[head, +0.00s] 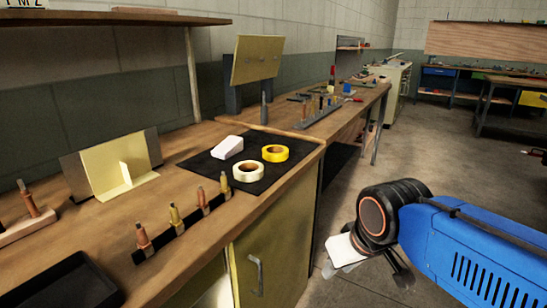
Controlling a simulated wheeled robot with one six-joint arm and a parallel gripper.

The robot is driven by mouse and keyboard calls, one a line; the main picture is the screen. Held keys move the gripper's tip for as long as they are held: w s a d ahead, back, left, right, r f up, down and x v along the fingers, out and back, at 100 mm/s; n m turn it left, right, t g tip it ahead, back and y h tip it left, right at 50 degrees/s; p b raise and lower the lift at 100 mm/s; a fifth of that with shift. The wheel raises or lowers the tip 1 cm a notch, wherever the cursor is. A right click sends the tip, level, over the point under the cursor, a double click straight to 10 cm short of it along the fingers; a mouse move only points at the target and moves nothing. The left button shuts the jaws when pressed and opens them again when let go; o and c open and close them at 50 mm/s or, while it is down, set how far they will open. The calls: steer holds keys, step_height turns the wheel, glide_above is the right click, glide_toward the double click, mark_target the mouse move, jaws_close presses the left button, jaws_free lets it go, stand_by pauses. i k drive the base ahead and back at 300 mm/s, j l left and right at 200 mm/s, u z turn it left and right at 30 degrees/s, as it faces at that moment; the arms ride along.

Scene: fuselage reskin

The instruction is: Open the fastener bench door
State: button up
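The bench door (285,240) is a dull yellow panel under the front of the wooden bench (85,232), at the lower middle of the head view. It looks closed, with its lower part cut off by the frame. A grey upright bar handle (257,276) is on its left side. My gripper (350,262) is at the end of my blue arm, to the right of the door and apart from the handle.
A black mat (208,162) on the bench holds white tape (237,171), yellow tape (266,151) and a white block (227,147). The grey floor (420,150) is clear to the right.

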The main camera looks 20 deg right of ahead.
mark_target(269, 259)
steer(key=k+z, duration=0.2)
steer(key=z, duration=0.25)
steer(key=k+z, duration=0.2)
steer(key=z, duration=0.25)
